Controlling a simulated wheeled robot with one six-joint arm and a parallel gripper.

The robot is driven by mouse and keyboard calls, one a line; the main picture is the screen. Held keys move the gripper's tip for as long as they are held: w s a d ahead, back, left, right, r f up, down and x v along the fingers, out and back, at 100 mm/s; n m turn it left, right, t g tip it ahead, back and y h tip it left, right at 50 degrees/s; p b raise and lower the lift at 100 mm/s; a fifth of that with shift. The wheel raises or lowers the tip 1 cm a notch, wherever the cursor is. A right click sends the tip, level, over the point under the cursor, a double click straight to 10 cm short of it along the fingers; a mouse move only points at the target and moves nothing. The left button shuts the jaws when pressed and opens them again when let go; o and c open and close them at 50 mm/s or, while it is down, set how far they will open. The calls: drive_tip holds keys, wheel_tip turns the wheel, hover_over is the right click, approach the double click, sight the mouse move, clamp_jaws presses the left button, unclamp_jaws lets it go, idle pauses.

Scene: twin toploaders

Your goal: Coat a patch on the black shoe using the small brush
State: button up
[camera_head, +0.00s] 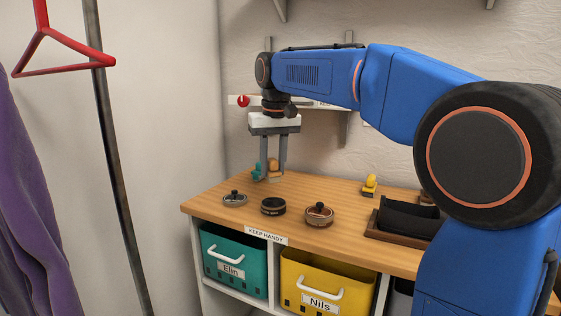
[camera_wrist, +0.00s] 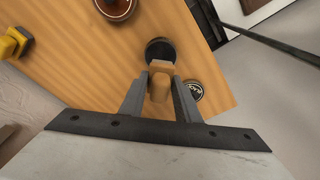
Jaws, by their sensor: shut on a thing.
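My gripper (camera_head: 274,170) points down above the back left of the wooden bench. It is shut on a small tan brush (camera_wrist: 160,85), whose block shows between the fingers in the wrist view; its bristles are not clear to see. A round black tin (camera_head: 272,206) stands in front of it, and a dark disc (camera_wrist: 160,50) lies just beyond the brush in the wrist view. The black shoe (camera_head: 409,217) lies at the right on a brown tray (camera_head: 380,236), well apart from my gripper. My arm partly covers that side of the bench.
A teal object (camera_head: 258,172) stands close left of my fingers. A yellow brush-like object (camera_head: 370,185) is at the back. Teal (camera_head: 232,263) and yellow (camera_head: 325,284) bins sit below.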

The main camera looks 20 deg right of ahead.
drive_tip(key=shift+f, duration=2.95)
drive_tip(key=shift+f, duration=0.6)
drive_tip(key=shift+r, duration=3.6)
